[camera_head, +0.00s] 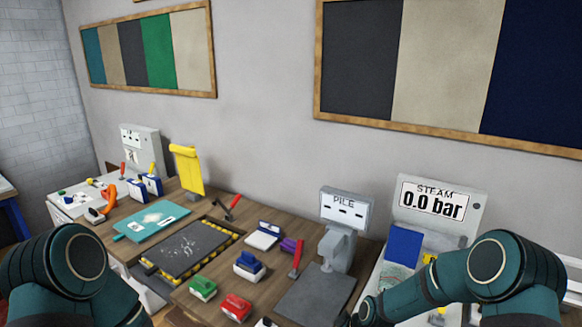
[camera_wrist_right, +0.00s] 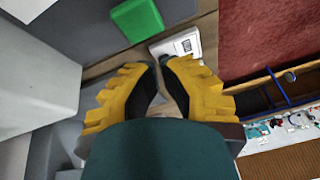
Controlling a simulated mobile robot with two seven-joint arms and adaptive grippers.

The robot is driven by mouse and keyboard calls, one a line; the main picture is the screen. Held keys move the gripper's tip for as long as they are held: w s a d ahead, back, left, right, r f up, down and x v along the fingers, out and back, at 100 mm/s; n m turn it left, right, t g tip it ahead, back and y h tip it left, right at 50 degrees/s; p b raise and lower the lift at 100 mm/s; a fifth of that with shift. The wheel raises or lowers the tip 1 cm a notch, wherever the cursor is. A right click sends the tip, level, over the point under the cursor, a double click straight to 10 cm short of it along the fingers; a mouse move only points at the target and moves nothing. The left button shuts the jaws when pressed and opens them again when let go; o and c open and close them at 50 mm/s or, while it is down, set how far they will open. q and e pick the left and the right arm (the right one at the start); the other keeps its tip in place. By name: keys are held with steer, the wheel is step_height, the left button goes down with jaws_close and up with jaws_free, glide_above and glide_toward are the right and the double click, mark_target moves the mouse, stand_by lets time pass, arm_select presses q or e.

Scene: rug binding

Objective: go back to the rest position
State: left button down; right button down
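My left arm (camera_head: 75,270) comes in low at the left of the head view, folded at the picture's lower edge. Its gripper is out of the picture. My right arm (camera_head: 490,265) comes in low at the right, in front of the steam unit. My right gripper (camera_wrist_right: 158,66) shows in the right wrist view, its yellow and black fingers converging to tips that lie close together. I see nothing held between them. Beyond the tips are a green block (camera_wrist_right: 137,18) and a small white item (camera_wrist_right: 178,46).
The bench carries a dark board with a yellow-striped edge (camera_head: 188,247), a teal mat (camera_head: 152,221), a red block (camera_head: 236,307), a green block (camera_head: 203,288) and the PILE gauge (camera_head: 343,215). The STEAM unit (camera_head: 438,203) reads 0.0 bar. The wall behind is bare below the framed swatches.

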steer(key=s+a+f+m, duration=0.2)
steer(key=s+m, duration=0.9)
steer(key=s, duration=0.9)
step_height(320, 180, down, 12)
steer(key=b, duration=1.1)
steer(key=shift+a+f, duration=0.15)
steer(key=shift+a, duration=0.2)
